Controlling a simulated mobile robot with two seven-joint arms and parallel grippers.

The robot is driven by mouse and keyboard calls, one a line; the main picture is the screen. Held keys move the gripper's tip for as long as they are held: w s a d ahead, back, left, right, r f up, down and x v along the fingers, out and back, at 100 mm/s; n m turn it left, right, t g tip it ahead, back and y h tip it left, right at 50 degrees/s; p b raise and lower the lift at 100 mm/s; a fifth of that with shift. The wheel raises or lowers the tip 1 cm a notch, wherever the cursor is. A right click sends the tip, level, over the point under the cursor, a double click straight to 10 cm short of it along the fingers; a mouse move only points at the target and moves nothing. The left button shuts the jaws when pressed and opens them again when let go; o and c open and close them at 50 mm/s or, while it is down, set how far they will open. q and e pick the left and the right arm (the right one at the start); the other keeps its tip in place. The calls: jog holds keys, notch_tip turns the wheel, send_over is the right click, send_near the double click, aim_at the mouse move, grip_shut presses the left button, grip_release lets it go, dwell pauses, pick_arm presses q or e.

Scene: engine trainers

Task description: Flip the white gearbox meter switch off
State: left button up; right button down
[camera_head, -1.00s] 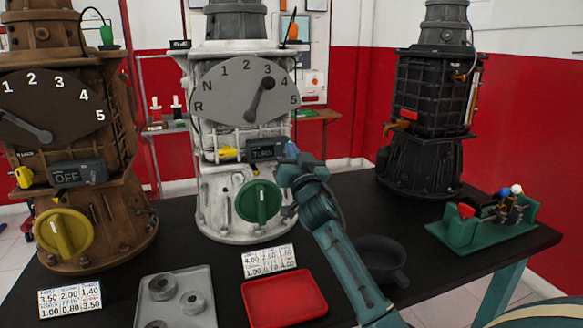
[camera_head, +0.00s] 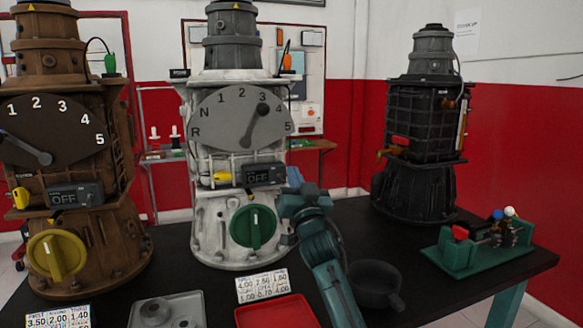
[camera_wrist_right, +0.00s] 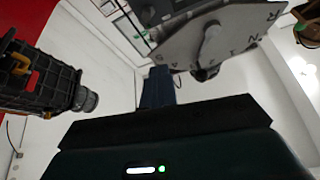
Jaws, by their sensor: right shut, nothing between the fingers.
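The white gearbox (camera_head: 214,215) stands in the middle of the table. Its small dark meter (camera_head: 264,174) reads OFF; the switch on it is too small to make out. A green knob (camera_head: 253,227) is below the meter, and a grey dial plate (camera_head: 228,118) is above. My right gripper (camera_head: 294,178) is shut and empty, just right of the meter; I cannot tell whether it touches it. In the right wrist view, its dark finger (camera_wrist_right: 157,88) points toward the dial plate (camera_wrist_right: 215,48). My left gripper is not in view.
A brown gearbox (camera_head: 105,245) stands left, its own meter (camera_head: 75,195) reading OFF. A black gearbox (camera_head: 415,185) is back right. A red tray (camera_head: 275,312), grey tray (camera_head: 190,305), black bowl (camera_head: 375,283) and green fixture (camera_head: 475,255) are on the table.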

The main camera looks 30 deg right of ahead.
jog(key=s+a+f, duration=0.1)
jog(key=s+f, duration=0.3)
jog(key=shift+s+a+f, duration=0.25)
jog(key=shift+s, duration=0.1)
dwell(0.3)
